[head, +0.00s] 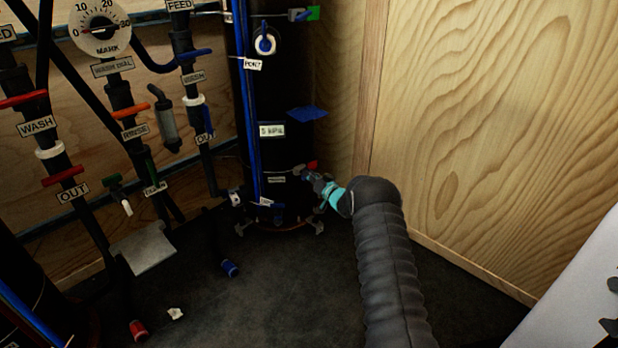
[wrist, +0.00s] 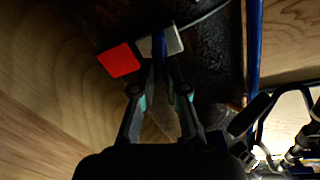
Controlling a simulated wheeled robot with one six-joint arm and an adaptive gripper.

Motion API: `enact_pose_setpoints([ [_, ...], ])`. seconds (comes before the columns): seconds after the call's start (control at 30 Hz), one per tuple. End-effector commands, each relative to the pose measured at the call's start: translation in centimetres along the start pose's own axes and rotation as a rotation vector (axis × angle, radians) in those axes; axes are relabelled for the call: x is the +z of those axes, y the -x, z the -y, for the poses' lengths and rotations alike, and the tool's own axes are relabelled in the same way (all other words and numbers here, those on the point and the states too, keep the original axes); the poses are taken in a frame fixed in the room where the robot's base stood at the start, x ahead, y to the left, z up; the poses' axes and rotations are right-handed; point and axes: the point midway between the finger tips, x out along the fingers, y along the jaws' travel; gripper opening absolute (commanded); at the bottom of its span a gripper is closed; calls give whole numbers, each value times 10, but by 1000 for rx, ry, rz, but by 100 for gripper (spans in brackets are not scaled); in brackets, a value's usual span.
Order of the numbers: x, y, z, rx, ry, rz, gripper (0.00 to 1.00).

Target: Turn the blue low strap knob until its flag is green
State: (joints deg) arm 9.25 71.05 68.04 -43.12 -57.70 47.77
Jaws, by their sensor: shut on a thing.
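The low strap's flag is red; it shows beside the lower part of the black column (head: 280,90) in the head view (head: 312,165) and as a red square in the wrist view (wrist: 119,61). The blue low strap knob (wrist: 159,45) is a thin blue bar in the wrist view, next to a pale block (wrist: 172,40). My gripper (head: 313,178) is at the column's lower right in the head view and mostly hides the knob there. In the wrist view the fingers of my gripper (wrist: 160,85) are shut on the knob, one on each side.
A green flag (head: 314,13) is at the upper strap. A blue plate (head: 307,113) juts from the column above my gripper. The wooden wall (head: 480,130) is close on the right. Pipes with red handles (head: 62,176) stand left. The dark floor in front is mostly clear.

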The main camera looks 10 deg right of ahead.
Motion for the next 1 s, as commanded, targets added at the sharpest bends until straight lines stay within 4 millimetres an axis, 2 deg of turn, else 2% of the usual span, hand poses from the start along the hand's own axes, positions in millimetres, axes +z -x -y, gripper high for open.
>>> enact_pose_setpoints([
  [0.5, 0, -2, 2, -4, -24, 1, 0],
  [0.53, 0, -2, 2, -4, -24, 1, 17],
  [0.6, 0, -1, 2, -4, -24, 1, 35],
  [0.63, 0, -1, 1, -3, -24, 0, 38],
  [1.0, -2, 5, -3, 3, -25, -1, 38],
])
